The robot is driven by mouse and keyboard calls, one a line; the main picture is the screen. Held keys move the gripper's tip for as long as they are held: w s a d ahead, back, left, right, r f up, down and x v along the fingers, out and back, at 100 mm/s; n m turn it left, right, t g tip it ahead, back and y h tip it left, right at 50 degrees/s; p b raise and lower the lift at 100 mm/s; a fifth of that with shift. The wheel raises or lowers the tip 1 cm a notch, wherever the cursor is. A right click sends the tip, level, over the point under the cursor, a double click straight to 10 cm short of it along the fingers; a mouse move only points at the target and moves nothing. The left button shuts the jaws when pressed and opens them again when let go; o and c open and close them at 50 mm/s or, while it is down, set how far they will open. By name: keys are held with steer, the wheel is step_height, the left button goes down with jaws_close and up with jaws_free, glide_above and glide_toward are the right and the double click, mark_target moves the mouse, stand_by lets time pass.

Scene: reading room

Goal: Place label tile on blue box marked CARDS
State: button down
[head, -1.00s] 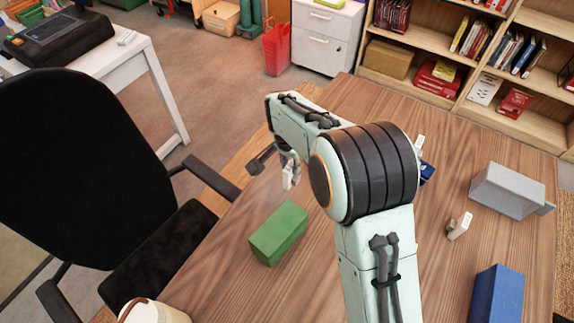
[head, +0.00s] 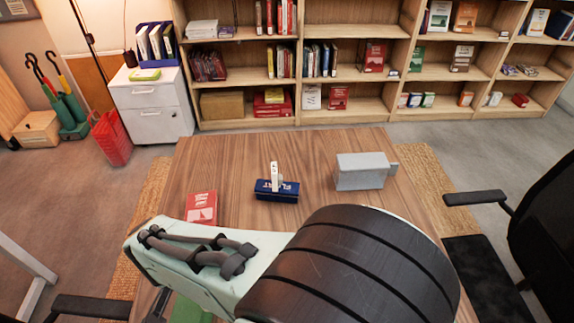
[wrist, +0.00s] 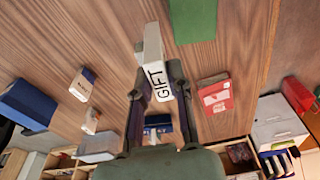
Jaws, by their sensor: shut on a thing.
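My gripper (wrist: 158,80) is shut on a white label tile (wrist: 152,45) in the wrist view. Black letters on its near face read GIFT. The tile hangs above the wooden table, apart from other things. A blue box (head: 277,197) with white lettering, too small to read surely, stands mid-table in the head view, with a white tile (head: 274,172) upright at it. That box also shows small between the fingers in the wrist view (wrist: 158,119). A larger blue box (wrist: 30,105) lies at the wrist view's left. My arm hides the gripper in the head view.
A grey box (head: 362,171) and a red book (head: 202,206) lie on the table (head: 320,150). A green box (wrist: 195,18) is close to the held tile. A blue-and-white tile (wrist: 82,85) and a small white piece (wrist: 91,121) stand left in the wrist view.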

steer(key=s+d+r+m+g+h, duration=0.1)
steer(key=d+r+m, duration=0.35)
steer(key=d, duration=0.75)
steer(key=s+d+r+m, duration=0.1)
steer(key=d+r+m, duration=0.1)
steer(key=d+m, duration=0.7)
steer(key=s+d+r+m+g+h, duration=0.1)
steer(key=d+r+m, duration=0.2)
steer(key=d, duration=1.1)
steer(key=shift+w+d+f, duration=1.25)
steer(key=shift+w+f, duration=0.7)
steer(key=shift+f, duration=0.3)
steer(key=shift+w+d+f, duration=1.2)
steer(key=shift+w+f, duration=0.8)
steer(key=shift+f, duration=0.2)
steer(key=shift+w+d+f, duration=1.25)
steer(key=shift+w+f, duration=0.7)
steer(key=shift+f, duration=0.3)
steer(key=shift+f, duration=0.2)
steer(key=c, duration=1)
jaws_free()
steer(key=shift+c, duration=0.2)
steer(key=shift+r, duration=0.15)
